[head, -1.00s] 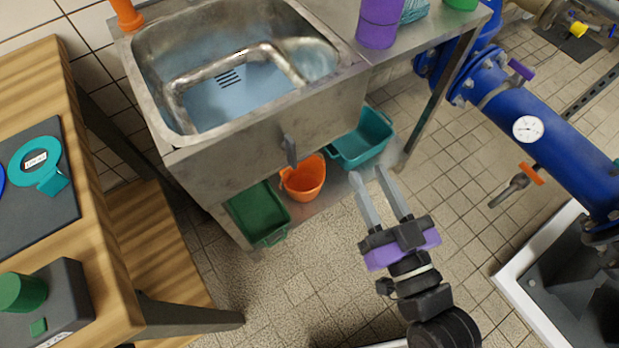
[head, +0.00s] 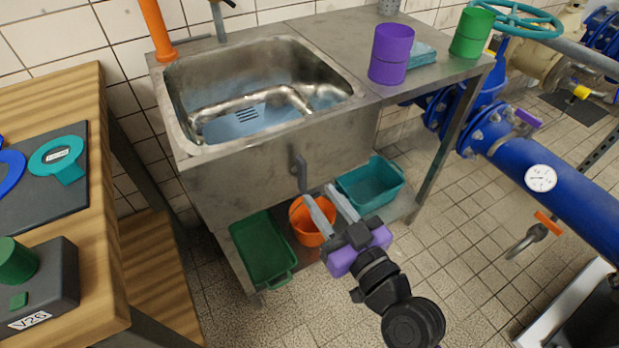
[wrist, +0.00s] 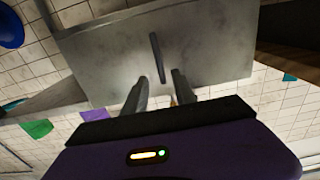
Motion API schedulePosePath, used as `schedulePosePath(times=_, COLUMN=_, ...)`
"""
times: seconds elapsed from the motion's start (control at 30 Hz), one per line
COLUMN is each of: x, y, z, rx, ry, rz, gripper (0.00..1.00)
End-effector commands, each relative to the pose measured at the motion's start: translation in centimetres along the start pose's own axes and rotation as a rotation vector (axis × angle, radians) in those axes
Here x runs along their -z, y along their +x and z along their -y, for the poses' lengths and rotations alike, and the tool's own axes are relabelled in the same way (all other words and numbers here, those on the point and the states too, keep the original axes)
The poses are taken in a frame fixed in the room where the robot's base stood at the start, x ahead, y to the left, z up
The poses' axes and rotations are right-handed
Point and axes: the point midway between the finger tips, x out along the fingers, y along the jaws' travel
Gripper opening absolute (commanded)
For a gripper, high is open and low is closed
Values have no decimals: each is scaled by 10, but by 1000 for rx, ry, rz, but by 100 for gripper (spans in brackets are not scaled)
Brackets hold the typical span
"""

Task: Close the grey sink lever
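The grey sink lever (head: 302,174) is a short bar on the front face of the steel sink (head: 250,165). It points downward, slightly tilted, in the head view. My gripper (head: 318,190) is just below and to the right of the lever in the head view, its two grey fingers apart with nothing between them. In the wrist view the lever (wrist: 157,58) stands ahead of my fingertips, roughly in line with the gap between the fingers (wrist: 160,78). I cannot see any contact. Bluish water lies in the basin, at a low level.
Under the sink are a green crate (head: 262,250), an orange bucket (head: 306,228) and a teal crate (head: 372,185). A purple cylinder (head: 390,55) and a green one (head: 471,32) stand on the counter. The wooden bench (head: 118,250) is at left, the blue pipe (head: 575,195) at right.

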Motion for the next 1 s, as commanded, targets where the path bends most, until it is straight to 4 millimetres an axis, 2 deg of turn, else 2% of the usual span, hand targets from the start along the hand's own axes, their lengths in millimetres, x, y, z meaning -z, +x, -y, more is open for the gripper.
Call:
schedulePosePath(times=0.2, x=2, y=35, z=0, rx=1, ry=1, rz=-2, gripper=33)
schedulePosePath(times=0.4, x=0, y=59, z=0, rx=1, ry=1, rz=0, gripper=33)
schedulePosePath(times=0.53, x=0, y=65, z=0, rx=-1, ry=2, rz=0, gripper=33)
schedulePosePath(times=0.8, x=0, y=66, z=0, rx=-1, ry=2, rz=0, gripper=33)
schedulePosePath(times=0.97, x=0, y=66, z=0, rx=-1, ry=2, rz=0, gripper=1)
schedulePosePath(times=1.0, x=0, y=66, z=0, rx=-1, ry=2, rz=0, gripper=0)
